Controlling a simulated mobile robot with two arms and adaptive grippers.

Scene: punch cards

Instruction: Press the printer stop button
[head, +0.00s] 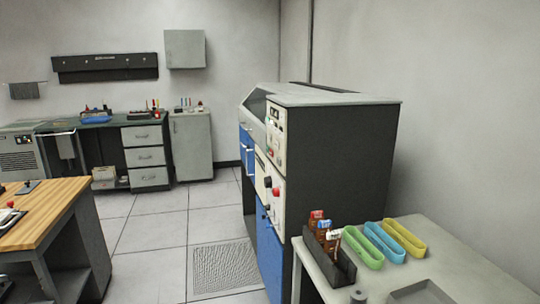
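A tall machine (337,160), probably the printer, stands right of centre with dark grey sides, a light top and blue lower doors. Its narrow front faces left and shows at a steep angle. An upper panel (275,135) carries small dark and lit controls, with a red and a green spot. A lower pale panel (277,208) has a round red button (267,182) and a dark knob (276,191) beside it. Labels are too small to read, so I cannot tell which control is the printer stop button. Neither of my grippers is in view.
A grey table (460,262) at front right holds a dark rack (328,262) and green, blue and yellow oval trays (403,238). A wooden-topped bench (45,215) stands at left. Tiled floor (150,240) lies open between, with a floor grate (225,268) before the machine.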

